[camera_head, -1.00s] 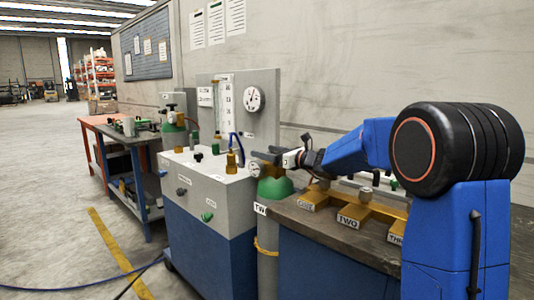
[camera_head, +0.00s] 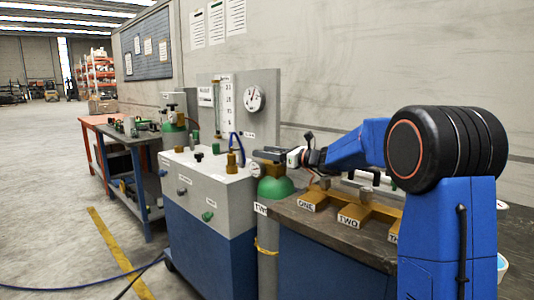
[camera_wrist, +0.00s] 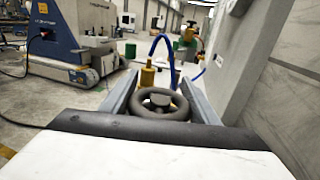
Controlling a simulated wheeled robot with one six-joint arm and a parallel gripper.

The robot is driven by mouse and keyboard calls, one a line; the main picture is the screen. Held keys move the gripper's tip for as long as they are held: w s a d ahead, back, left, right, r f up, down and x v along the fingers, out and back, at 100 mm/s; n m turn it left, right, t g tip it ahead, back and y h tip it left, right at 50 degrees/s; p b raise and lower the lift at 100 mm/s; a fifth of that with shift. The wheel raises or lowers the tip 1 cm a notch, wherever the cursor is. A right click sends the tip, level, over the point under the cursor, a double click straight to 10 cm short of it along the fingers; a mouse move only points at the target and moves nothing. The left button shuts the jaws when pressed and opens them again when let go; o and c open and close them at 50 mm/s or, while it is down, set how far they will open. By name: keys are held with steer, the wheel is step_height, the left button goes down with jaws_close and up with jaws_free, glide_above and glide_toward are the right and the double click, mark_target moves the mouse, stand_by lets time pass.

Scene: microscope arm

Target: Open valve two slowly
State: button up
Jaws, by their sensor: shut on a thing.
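A green-shouldered gas cylinder (camera_head: 275,187) stands at the near left end of the bench, with a label starting "TW" (camera_head: 260,208) on it. My gripper (camera_head: 266,154) is over its top valve. In the wrist view a dark round handwheel (camera_wrist: 158,102) sits between the two grey fingers of my gripper (camera_wrist: 158,90), which are shut on it. In the head view the gripper largely hides this handwheel. A brass fitting (camera_wrist: 147,75) and a blue hose (camera_wrist: 165,48) show just beyond it.
A grey and blue cabinet (camera_head: 213,235) with knobs and a dial gauge (camera_head: 254,98) stands left of the cylinder. The bench (camera_head: 335,235) holds brass blocks labelled ONE (camera_head: 308,204) and TWO (camera_head: 350,223). Open floor lies at left.

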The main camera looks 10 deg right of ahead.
steer(key=shift+s+a+n+g+y, duration=0.1)
steer(key=shift+s+n+g+y, duration=0.1)
steer(key=shift+n+g+y, duration=0.6)
steer(key=shift+s+a+n+g+y, duration=0.15)
steer(key=shift+s+n+g+y, duration=0.15)
steer(key=shift+n+g, duration=0.55)
steer(key=shift+s+a+n+g+y, duration=0.15)
steer(key=shift+n+g+y, duration=0.4)
steer(key=shift+g, duration=0.6)
steer(key=o, duration=1.1)
steer(key=shift+c, duration=0.2)
steer(key=shift+v, duration=3.85)
